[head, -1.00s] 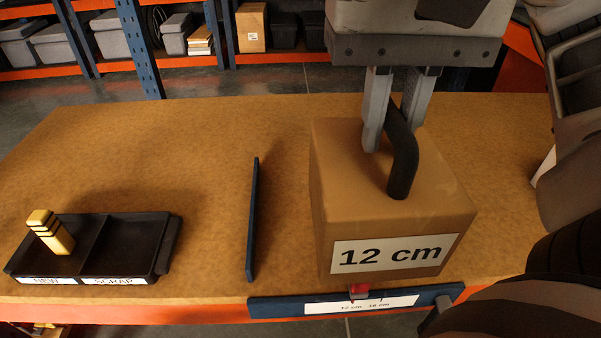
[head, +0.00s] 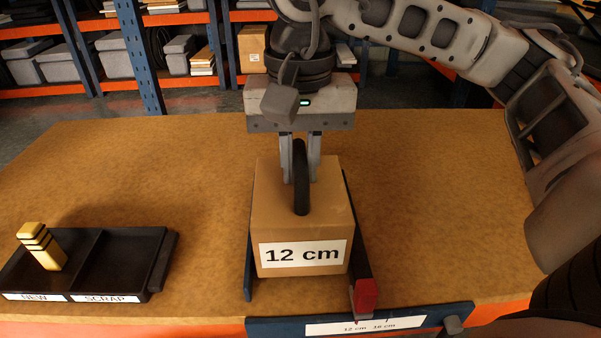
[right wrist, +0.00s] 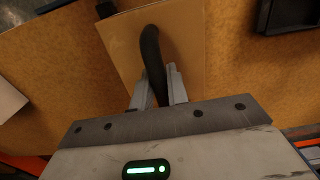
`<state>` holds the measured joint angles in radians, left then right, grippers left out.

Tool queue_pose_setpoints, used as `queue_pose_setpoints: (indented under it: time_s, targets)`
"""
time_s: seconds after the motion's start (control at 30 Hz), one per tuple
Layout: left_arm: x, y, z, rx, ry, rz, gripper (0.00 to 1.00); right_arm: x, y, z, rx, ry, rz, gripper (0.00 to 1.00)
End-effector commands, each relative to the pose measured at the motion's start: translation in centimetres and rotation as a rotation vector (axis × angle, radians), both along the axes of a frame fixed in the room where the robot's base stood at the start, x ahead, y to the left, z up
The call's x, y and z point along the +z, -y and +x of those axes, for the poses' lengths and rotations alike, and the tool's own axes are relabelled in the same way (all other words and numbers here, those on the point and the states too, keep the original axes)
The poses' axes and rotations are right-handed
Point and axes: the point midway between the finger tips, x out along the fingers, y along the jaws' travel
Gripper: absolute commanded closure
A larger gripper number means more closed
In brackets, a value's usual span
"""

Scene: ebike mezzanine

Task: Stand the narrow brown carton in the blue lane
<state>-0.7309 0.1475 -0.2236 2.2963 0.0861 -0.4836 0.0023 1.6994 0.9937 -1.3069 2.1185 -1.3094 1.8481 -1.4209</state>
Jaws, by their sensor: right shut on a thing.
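The brown carton (head: 265,215), labelled "12 cm", stands upright between the two walls of the blue lane. The lane's left wall (head: 248,262) is blue; its right wall (head: 361,235) is dark with a red end. My right gripper (head: 301,180) is above the carton, shut on its black handle (head: 301,195). In the right wrist view the handle (right wrist: 152,60) is between the fingers and the carton top (right wrist: 185,40) lies below. Whether the carton's base touches the table is hard to tell. My left gripper is out of view.
A black tray (head: 118,240) marked NEW and SCRAP holds a yellow-and-black block (head: 42,246) at left. A blue scale bar (head: 280,327) runs along the table's front edge. The table (head: 170,160) is clear between tray and lane and at the right.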

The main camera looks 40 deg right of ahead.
Motion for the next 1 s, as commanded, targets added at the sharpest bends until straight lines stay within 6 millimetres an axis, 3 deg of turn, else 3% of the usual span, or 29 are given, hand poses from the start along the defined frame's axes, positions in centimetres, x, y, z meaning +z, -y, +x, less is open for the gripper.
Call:
queue_pose_setpoints:
  time_s: [0.2, 0.63, 0.67, 0.7, 0.73, 1.0]
  targets:
    - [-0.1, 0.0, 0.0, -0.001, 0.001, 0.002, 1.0, -1.9, 0.1, 0.0, -0.002, 0.003, 0.001, 1.0]
    - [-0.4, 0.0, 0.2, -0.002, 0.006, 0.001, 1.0, -2.4, 0.0, 0.0, -0.002, 0.003, 0.002, 1.0]
    - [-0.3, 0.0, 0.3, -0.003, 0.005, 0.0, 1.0, -2.4, 0.0, -0.1, -0.001, 0.0, 0.0, 0.79]
    - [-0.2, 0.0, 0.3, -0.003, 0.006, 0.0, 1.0, -2.3, 0.0, -0.1, -0.001, 0.0, 0.0, 0.68]
    - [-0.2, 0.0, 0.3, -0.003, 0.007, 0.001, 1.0, -2.3, 0.1, -0.1, -0.001, 0.0, 0.0, 0.62]
    - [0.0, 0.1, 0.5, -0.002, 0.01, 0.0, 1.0, -2.2, 0.0, -0.1, -0.002, 0.0, 0.0, 0.62]
